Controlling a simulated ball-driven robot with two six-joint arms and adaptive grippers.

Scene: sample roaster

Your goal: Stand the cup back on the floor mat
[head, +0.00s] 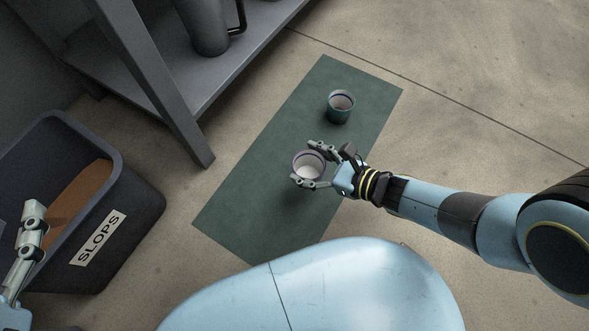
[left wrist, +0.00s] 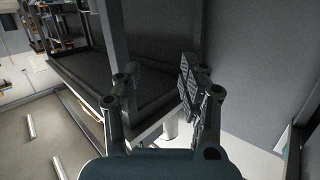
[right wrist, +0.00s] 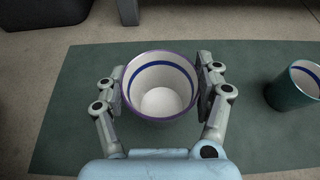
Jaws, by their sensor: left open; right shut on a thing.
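My right gripper (head: 318,166) is shut on a cup (head: 307,166), white inside with a blue band and a purple rim. In the right wrist view the cup (right wrist: 160,88) sits upright between the two fingers, and it looks empty. The cup is over the green floor mat (head: 250,205); I cannot tell whether its base touches the mat. A second cup (head: 340,106), green outside with a blue band inside, stands on the mat farther back; it also shows at the right of the right wrist view (right wrist: 296,86). My left gripper (left wrist: 160,95) is open and empty.
A dark bin labelled SLOPS (head: 140,195) with brown contents stands at the left, close to my left gripper. A grey metal shelf (head: 190,90) with a dark jug (head: 205,28) is at the back left. The mat's near part is clear.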

